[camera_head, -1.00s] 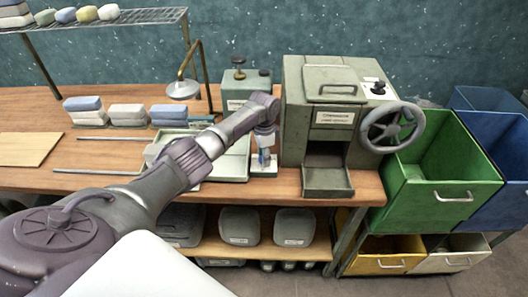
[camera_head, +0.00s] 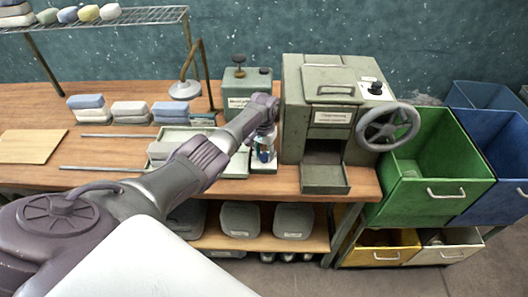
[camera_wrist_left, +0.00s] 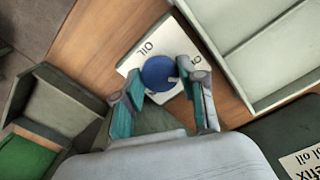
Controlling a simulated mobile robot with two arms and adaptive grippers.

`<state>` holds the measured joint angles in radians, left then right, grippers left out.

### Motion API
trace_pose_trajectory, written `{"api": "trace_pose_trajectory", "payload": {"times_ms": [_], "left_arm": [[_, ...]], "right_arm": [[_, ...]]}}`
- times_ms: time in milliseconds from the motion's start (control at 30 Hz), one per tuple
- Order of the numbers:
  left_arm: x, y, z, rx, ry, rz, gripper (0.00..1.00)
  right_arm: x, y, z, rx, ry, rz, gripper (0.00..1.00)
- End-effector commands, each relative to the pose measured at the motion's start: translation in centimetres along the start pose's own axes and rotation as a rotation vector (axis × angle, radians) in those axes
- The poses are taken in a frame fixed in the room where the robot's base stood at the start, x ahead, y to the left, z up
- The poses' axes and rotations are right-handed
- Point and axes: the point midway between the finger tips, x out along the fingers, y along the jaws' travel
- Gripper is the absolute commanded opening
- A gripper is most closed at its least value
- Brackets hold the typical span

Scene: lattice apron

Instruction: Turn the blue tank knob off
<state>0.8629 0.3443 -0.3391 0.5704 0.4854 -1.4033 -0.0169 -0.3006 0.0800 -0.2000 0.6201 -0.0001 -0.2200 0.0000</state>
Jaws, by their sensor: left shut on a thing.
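The round blue knob (camera_wrist_left: 158,72) sits on a white plate (camera_wrist_left: 136,62) with black lettering, which is partly hidden by the fingers and hard to read. A small pale pointer mark shows at the knob's right side. My left gripper (camera_wrist_left: 157,84) has its teal-padded fingers on either side of the knob and is shut on it. In the head view my left gripper (camera_head: 263,152) points down at the bench just left of the green-grey machine, and it hides most of the knob there. My right gripper is in neither view.
The machine (camera_head: 318,110) with a handwheel (camera_head: 388,126) and front tray (camera_head: 325,178) stands close on the right. A pale shallow tray (camera_head: 236,166) lies just left of the knob. Soap-like blocks (camera_head: 130,112) sit further left. Green (camera_head: 432,190) and blue bins stand beyond the bench.

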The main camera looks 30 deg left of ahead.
Motion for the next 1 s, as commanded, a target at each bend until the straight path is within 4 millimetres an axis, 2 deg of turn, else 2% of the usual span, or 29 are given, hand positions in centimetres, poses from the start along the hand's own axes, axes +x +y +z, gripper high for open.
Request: {"api": "trace_pose_trajectory", "payload": {"times_ms": [300, 700, 733, 867, 1000], "left_arm": [[-0.14, 0.02, -0.13, -0.07, 0.004, 0.0, 0.06], [-0.14, 0.01, -0.14, -0.074, 0.004, 0.0, 0.06], [-0.14, 0.0, -0.14, -0.074, 0.004, 0.0, 0.44], [-0.12, 0.0, -0.11, -0.073, 0.003, 0.0, 0.66], [-0.08, 0.0, -0.08, -0.073, 0.002, 0.0, 0.66]], "right_arm": [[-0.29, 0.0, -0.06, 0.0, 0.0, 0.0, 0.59], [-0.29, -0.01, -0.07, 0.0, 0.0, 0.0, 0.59], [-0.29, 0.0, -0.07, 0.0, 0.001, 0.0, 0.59], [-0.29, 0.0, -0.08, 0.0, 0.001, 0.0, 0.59], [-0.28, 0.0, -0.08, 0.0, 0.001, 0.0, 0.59]]}}
